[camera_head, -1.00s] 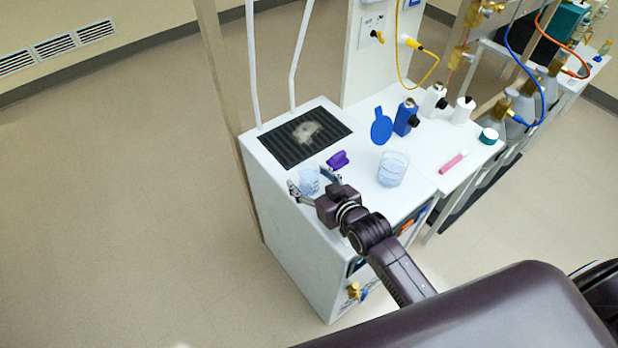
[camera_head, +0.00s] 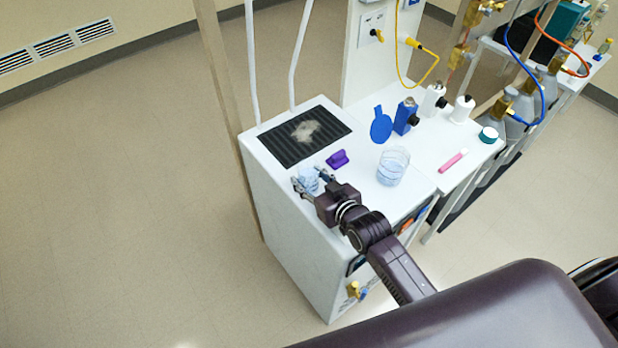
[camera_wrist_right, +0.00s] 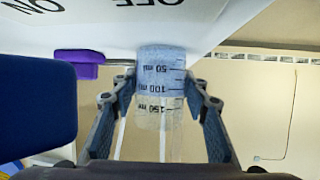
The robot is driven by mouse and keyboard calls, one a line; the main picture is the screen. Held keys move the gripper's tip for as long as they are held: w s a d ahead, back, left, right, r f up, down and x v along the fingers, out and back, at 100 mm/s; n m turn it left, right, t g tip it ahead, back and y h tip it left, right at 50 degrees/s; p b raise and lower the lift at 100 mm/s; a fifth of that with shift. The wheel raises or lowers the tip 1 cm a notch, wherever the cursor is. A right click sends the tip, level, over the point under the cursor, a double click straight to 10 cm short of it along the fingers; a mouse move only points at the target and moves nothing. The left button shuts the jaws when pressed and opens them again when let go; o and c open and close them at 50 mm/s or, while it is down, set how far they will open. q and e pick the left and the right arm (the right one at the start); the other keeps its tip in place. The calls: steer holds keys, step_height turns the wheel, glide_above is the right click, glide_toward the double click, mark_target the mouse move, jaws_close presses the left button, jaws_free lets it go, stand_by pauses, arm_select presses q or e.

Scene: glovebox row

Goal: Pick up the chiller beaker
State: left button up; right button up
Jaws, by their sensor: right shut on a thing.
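A small clear beaker with bluish contents (camera_head: 309,180) stands upright on the white chiller top (camera_head: 375,208) near its left edge. My right gripper (camera_head: 310,183) is shut on it, one finger on each side. In the right wrist view the beaker (camera_wrist_right: 161,90), with its 50, 100 and 150 ml marks, shows between the two fingers of my right gripper (camera_wrist_right: 160,104); that view is upside down. A second, larger clear beaker (camera_head: 392,168) stands on the same top, to the right. My left gripper is not in view.
A purple object (camera_head: 338,159) lies just behind the gripper, in front of a dark grille (camera_head: 303,137). A blue bottle (camera_head: 405,117), a blue round paddle (camera_head: 381,128), white bottles and a pink marker (camera_head: 453,161) stand or lie to the right.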

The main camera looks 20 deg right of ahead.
steer(key=shift+r, duration=0.15)
step_height(320, 180, up, 20)
steer(key=shift+f+b, duration=0.25)
steer(key=shift+b, duration=0.2)
stand_by(0.7)
